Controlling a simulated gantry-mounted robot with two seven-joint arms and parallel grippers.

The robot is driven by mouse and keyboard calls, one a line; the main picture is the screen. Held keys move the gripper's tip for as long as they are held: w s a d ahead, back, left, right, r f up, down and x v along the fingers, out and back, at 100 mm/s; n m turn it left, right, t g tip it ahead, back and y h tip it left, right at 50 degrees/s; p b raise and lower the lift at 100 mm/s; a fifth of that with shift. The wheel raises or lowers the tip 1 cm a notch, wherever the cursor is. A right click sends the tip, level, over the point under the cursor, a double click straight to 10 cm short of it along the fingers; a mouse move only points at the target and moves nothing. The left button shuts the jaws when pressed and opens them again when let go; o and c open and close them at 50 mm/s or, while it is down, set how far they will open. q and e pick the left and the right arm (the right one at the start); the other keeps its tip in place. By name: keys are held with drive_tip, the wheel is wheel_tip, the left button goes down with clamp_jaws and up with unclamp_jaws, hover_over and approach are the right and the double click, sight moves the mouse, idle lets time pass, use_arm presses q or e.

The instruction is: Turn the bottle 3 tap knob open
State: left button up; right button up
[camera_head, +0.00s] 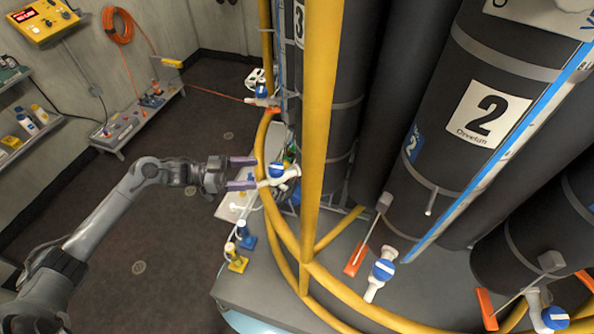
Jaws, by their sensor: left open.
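The dark bottle marked 3 (340,90) stands behind the yellow upright post, its number label partly hidden. A white tap with a round blue-and-white knob (277,170) sticks out low in front of it, by the yellow rail; its join to the bottle is hidden. My left gripper (249,173) comes in from the left, its two purple fingers apart and pointing right at this tap. The knob lies just beyond the fingertips, with nothing seen between the fingers. Contact with the tap's end cannot be told. My right gripper is out of view.
Yellow rails (283,225) and an upright post (319,130) surround the bottles. Bottle 2 (430,130) stands right, with another blue-knobbed tap (383,270) below. A further tap (262,90) is behind. Small blue and yellow items (240,256) sit on the platform's left corner.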

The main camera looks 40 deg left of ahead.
sight(282, 164)
use_arm(q)
drive_tip(key=shift+h, duration=0.4)
drive_tip(key=x, duration=0.3)
drive_tip(key=r+x, duration=0.1)
drive_tip(key=x, duration=0.6)
drive_tip(key=shift+w+r, duration=0.2)
drive_tip(key=shift+w, duration=0.1)
drive_tip(key=c, duration=1)
drive_tip(key=shift+o, duration=0.2)
drive_tip(key=n+t+y+p, duration=0.1)
drive_tip(key=y+p, duration=0.1)
drive_tip(key=p, duration=0.1)
drive_tip(key=n+t+y+p, duration=0.2)
drive_tip(key=p, duration=0.2)
drive_tip(key=n+t+y+p, duration=0.1)
drive_tip(key=n+t+p, duration=0.1)
drive_tip(key=p, duration=0.2)
drive_tip(key=shift+w+a+r+y, duration=0.2)
drive_tip(key=shift+a+r+y, duration=0.1)
drive_tip(key=shift+y, duration=0.1)
drive_tip(key=shift+w+a+f+n+t+y+p, duration=0.15)
drive_tip(key=shift+n+t+y+p, duration=0.2)
drive_tip(key=shift+n+y+p, duration=0.45)
drive_tip(key=shift+a+f+n+t+y+p, duration=0.1)
drive_tip(key=shift+n+t+y+p, duration=0.35)
drive_tip(key=shift+y, duration=0.55)
